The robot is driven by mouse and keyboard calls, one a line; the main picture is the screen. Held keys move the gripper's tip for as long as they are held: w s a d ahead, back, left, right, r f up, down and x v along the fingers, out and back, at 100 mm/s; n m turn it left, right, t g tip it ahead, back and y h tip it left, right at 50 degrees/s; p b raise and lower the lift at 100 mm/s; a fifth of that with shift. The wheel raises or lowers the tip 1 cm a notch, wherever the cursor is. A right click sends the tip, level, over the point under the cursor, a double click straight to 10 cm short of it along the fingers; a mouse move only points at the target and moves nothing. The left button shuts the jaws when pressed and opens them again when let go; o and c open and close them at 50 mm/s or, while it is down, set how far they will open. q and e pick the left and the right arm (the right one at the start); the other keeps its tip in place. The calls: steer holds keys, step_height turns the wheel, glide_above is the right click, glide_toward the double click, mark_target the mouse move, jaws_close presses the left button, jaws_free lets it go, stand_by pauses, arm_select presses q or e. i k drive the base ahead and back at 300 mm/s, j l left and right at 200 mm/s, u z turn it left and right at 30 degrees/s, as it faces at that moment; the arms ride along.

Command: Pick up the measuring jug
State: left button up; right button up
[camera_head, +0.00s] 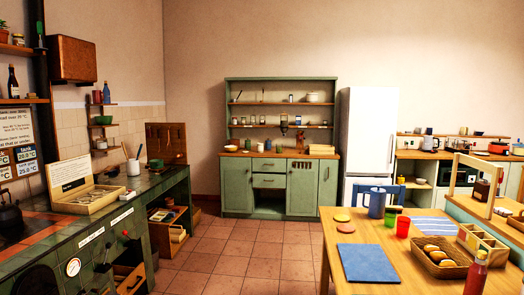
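I cannot single out the measuring jug with certainty. Another jug- or kettle-like vessel (428,142) stands on the far right counter, too small to identify. Neither of my grippers shows in the head view.
The table also holds a blue mat (367,263), a bread basket (440,260) and a red bottle (476,274). A green dresser (238,184) and a white fridge (368,135) stand at the back. A dark counter (120,212) runs along the left. The tiled floor (240,255) between is clear.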

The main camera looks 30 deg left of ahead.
mark_target(279, 146)
steer(key=i+j+u, duration=0.35)
steer(key=i+j, duration=0.15)
steer(key=i+j+u, duration=0.3)
steer(key=i+j, duration=0.25)
steer(key=i+j+u, duration=0.35)
steer(key=i, duration=0.2)
steer(key=i+z, duration=0.15)
steer(key=i, duration=0.85)
steer(key=i+z, duration=0.15)
steer(key=i, duration=3)
steer(key=j, duration=0.1)
